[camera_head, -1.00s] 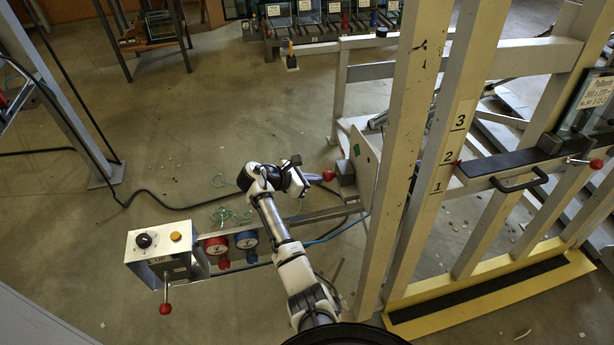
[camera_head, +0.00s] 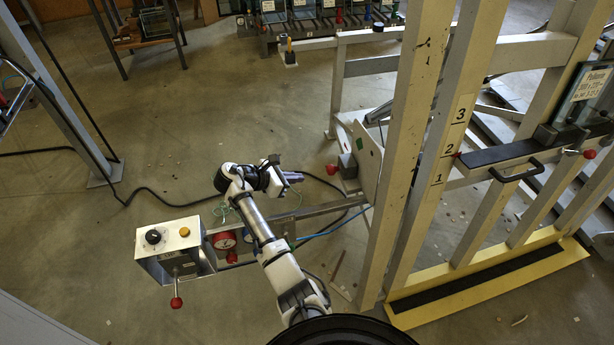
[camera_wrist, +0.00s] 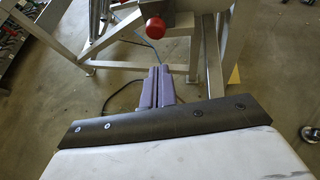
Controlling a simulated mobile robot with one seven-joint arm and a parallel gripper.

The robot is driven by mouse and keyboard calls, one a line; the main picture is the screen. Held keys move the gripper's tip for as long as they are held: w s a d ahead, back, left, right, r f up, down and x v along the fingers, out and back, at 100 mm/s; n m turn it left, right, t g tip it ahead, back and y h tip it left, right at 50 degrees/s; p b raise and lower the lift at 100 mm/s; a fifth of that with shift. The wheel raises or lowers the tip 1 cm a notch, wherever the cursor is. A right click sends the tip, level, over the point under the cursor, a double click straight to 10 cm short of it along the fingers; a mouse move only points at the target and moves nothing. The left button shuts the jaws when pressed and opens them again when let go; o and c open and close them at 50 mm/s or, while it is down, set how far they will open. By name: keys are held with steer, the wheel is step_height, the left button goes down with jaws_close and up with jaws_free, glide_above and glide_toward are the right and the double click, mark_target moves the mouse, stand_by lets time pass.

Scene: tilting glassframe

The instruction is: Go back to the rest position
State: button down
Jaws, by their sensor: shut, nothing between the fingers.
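My gripper (camera_head: 298,177) is in the middle of the head view, at the end of my white arm, pointing right. In the wrist view its two purple fingers (camera_wrist: 156,70) lie side by side, shut and empty. A red knob (camera_head: 332,169) on a grey block of the frame is to the right of the fingertips, with a gap between. In the wrist view the red knob (camera_wrist: 155,27) shows above and beyond the fingertips.
The tall frame posts (camera_head: 417,140) and a yellow-edged base (camera_head: 490,285) stand to the right. Open floor (camera_head: 240,110) lies beyond my gripper.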

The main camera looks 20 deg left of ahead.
steer(key=shift+b+v, duration=0.35)
steer(key=shift+v, duration=2.45)
